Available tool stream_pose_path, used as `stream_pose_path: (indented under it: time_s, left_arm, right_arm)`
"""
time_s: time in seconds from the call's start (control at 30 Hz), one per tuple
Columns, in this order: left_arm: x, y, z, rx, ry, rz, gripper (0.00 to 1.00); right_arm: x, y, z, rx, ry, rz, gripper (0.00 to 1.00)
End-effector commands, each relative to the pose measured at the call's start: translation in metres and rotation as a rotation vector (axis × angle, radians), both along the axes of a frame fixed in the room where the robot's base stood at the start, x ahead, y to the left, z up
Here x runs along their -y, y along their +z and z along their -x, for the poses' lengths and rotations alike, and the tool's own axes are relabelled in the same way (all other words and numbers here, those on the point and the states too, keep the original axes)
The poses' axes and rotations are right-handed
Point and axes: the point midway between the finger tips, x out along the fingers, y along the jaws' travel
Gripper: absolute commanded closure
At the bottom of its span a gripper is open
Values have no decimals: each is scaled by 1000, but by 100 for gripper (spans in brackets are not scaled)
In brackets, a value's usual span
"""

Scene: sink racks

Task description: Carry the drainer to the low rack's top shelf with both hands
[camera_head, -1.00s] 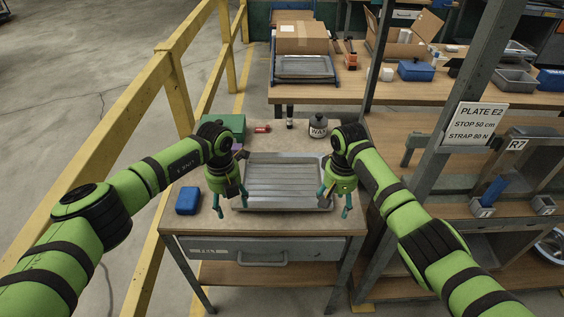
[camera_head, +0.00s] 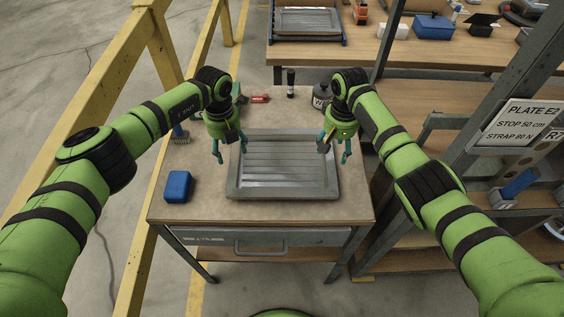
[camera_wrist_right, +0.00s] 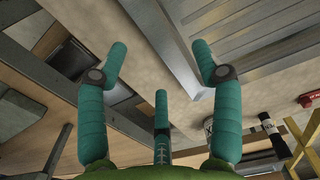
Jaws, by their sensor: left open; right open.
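The drainer (camera_head: 284,189), a grey metal tray with ribs, lies flat on the workbench (camera_head: 205,205). My left gripper (camera_head: 231,154) is open, over the drainer's left side. My right gripper (camera_head: 335,151) is open, over its right side. Neither gripper holds anything. In the right wrist view, the open teal fingers of my right gripper (camera_wrist_right: 160,75) show in front of the bench, with the ribbed drainer (camera_wrist_right: 185,45) beyond. I cannot tell which rack is the low rack.
A blue box (camera_head: 178,186) stands left of the drainer. A dark jar (camera_head: 321,95), a red item (camera_head: 259,98) and a dark bottle (camera_head: 291,83) stand behind. A yellow rail (camera_head: 105,75) runs along the left. Metal shelving with a sign (camera_head: 519,121) stands at right.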

Motion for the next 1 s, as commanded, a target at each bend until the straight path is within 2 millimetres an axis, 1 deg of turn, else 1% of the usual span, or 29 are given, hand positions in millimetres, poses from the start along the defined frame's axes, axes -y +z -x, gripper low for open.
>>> stream_pose_path:
  time_s: [0.03, 0.2, 0.4, 0.57, 0.83, 0.87, 0.9, 0.97, 1.0]
  left_arm:
    - [1, -9, 2, -4, -1, 0, 34]
    - [1, -36, 2, -5, 1, 0, 34]
    - [1, -53, 1, -2, -1, 1, 34]
    - [1, -59, 1, 0, -2, 0, 34]
    - [1, -59, 1, 0, -2, 0, 34]
    - [0, -59, 1, 0, -2, 0, 46]
    - [0, -59, 1, 0, -2, 0, 62]
    - [0, -59, 1, 0, -2, 0, 86]
    - [0, -59, 1, 0, -2, 0, 100]
  right_arm:
    - [0, -8, 1, -5, -1, 1, 34]
    - [0, -35, 2, -5, 1, 1, 34]
    - [0, -53, 1, -3, 0, 0, 34]
    - [0, -58, 1, -1, 1, 0, 34]
    - [0, -59, 1, 0, 1, 0, 34]
    - [0, -59, 0, 0, 1, 0, 46]
    - [0, -59, 0, 0, 1, 0, 62]
    - [0, -59, 0, 0, 1, 0, 86]
    - [0, -59, 0, 0, 1, 0, 100]
